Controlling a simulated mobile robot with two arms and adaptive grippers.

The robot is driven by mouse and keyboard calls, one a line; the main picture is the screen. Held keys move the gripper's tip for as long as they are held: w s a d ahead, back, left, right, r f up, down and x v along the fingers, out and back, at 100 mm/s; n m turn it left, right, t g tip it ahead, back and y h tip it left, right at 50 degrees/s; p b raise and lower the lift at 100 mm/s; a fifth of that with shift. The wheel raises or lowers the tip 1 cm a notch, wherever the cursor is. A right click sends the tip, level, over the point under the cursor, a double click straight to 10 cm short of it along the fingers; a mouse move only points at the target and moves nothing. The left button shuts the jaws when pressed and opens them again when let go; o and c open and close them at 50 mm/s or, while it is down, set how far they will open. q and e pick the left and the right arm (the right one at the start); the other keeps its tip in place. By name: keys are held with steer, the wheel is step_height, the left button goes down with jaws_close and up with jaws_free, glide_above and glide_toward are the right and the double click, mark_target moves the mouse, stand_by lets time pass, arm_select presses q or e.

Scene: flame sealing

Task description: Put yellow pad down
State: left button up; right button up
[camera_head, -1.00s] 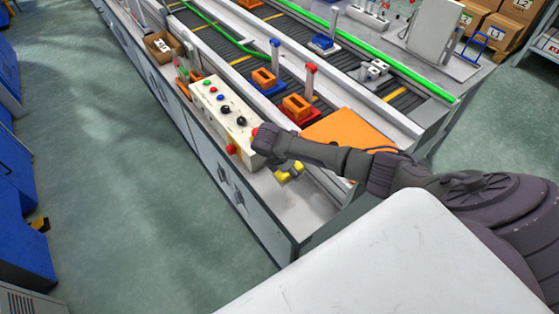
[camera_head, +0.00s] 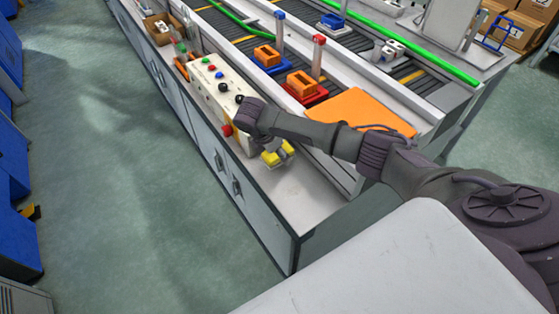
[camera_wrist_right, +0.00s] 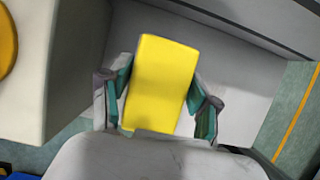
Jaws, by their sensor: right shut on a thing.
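The yellow pad (camera_head: 279,157) is in my right gripper (camera_head: 272,150), over the pale bench top beside the control box. In the right wrist view the yellow pad (camera_wrist_right: 160,80) stands between the two green-faced fingers of my right gripper (camera_wrist_right: 163,100), which is shut on it. The pale bench top (camera_wrist_right: 228,95) lies behind and around the pad there. I cannot tell whether the pad touches the bench. My left gripper is not in view.
The control box (camera_head: 217,97) with its red button (camera_head: 227,130) stands close to the left of the gripper. An orange board (camera_head: 362,110) lies to the right. The bench top (camera_head: 298,195) toward the near corner is clear.

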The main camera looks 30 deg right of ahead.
mark_target(279, 161)
steer(key=shift+f, duration=2.05)
steer(key=shift+f, duration=0.1)
steer(key=o, duration=1.5)
steer(key=shift+c, duration=0.2)
steer(key=v, duration=1.2)
steer(key=shift+b, duration=0.3)
